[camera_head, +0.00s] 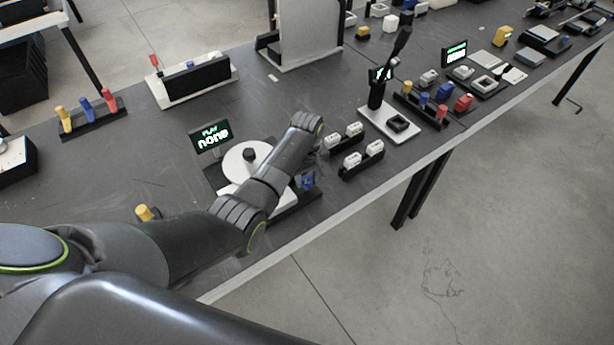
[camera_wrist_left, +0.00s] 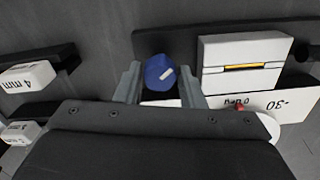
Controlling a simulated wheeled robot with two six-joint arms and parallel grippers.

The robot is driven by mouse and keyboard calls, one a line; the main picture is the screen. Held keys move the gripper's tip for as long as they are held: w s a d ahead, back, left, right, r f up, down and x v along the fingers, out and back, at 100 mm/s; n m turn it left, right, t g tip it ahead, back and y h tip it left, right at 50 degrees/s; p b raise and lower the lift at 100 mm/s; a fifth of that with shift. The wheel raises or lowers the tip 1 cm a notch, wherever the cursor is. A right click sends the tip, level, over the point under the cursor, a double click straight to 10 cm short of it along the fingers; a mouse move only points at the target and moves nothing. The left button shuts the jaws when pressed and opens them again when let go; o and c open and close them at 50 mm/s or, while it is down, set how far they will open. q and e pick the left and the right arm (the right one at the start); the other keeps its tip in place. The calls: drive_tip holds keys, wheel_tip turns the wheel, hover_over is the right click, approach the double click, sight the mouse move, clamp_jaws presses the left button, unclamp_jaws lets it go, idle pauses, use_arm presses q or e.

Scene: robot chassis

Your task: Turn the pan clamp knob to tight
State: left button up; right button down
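The pan clamp knob (camera_wrist_left: 160,72) is a blue round knob with a pale line across it, seen in the left wrist view. In the head view a bit of blue (camera_head: 308,181) shows beside my forearm. My left gripper (camera_wrist_left: 158,88) has its two grey fingers apart, one on each side of the knob; contact cannot be told. In the head view those fingers are largely hidden by my arm. A white scale plate (camera_wrist_left: 290,104) marked "-30" and "Pan 0" lies beside the knob, with a small red pointer (camera_wrist_left: 240,107). My right gripper is not in view.
A white disc (camera_head: 237,164) with a black centre knob and a display (camera_head: 211,137) reading "PLAY NONE" stand left of my forearm. Black racks with white blocks (camera_head: 352,160) stand close on the right. A white-based stand (camera_head: 402,138) is farther right.

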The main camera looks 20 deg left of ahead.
use_arm(q)
drive_tip(key=c, duration=0.5)
drive_tip(key=m+p, duration=0.2)
drive_tip(key=m, duration=0.2)
drive_tip(key=shift+r+p, duration=0.15)
drive_tip(key=shift+p, duration=0.2)
drive_tip(key=m+p, duration=0.1)
drive_tip(key=m, duration=0.3)
drive_tip(key=shift+p, duration=0.4)
drive_tip(key=m+p, duration=0.1)
drive_tip(key=m, duration=0.5)
drive_tip(key=m+p, duration=0.1)
drive_tip(key=m, duration=0.5)
drive_tip(key=shift+w, duration=0.1)
